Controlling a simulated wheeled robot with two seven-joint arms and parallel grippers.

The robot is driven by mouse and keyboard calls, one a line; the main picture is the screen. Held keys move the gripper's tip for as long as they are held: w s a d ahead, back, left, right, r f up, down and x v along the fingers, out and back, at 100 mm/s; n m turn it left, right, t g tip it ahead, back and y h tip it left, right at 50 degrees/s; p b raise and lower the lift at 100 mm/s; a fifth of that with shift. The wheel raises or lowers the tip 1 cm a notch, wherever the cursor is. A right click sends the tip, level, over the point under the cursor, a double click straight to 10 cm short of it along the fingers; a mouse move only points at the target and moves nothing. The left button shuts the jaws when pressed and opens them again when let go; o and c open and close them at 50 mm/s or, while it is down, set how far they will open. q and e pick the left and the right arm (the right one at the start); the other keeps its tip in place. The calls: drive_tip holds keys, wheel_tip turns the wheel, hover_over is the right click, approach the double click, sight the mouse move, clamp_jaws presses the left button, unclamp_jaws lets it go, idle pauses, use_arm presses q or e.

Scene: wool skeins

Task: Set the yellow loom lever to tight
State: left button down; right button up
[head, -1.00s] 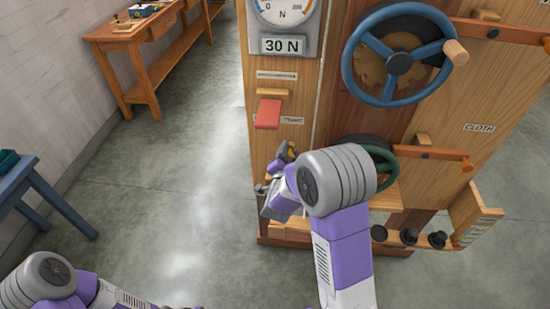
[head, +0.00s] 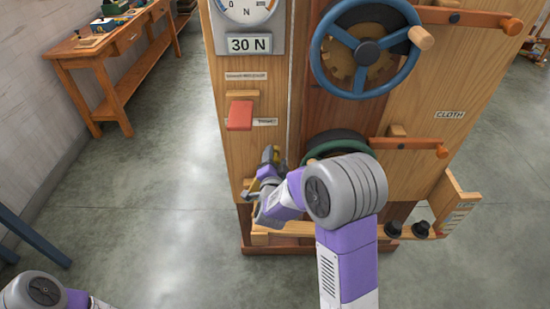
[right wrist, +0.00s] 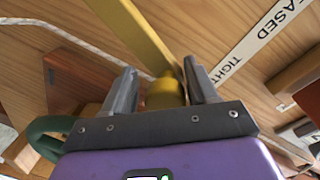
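The yellow lever (right wrist: 140,35) crosses the top of the right wrist view, with its rounded end (right wrist: 163,93) between my right gripper's fingers (right wrist: 160,85). A small gap seems to show beside the left finger, so the fingers look open around the lever end. A white label strip (right wrist: 250,45) reads TIGHT close to the right finger and EASED farther up. In the head view, my right gripper (head: 262,185) is low on the wooden loom front, and a yellow part of the lever (head: 267,156) shows above it. My left gripper is out of view.
A blue handwheel (head: 367,50) and a green wheel (head: 330,148) are to the right, with orange arms (head: 410,143). A workbench (head: 105,45) stands at the far left. Open floor lies between.

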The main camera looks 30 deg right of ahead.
drive_tip(key=shift+o, duration=0.2)
drive_tip(key=shift+r, duration=0.15)
drive_tip(key=shift+s+a, duration=0.2)
drive_tip(key=shift+s, duration=0.15)
drive_tip(key=p+v, duration=0.1)
drive_tip(key=v, duration=0.5)
drive_tip(key=shift+s+a, duration=0.2)
drive_tip(key=shift+s, duration=0.1)
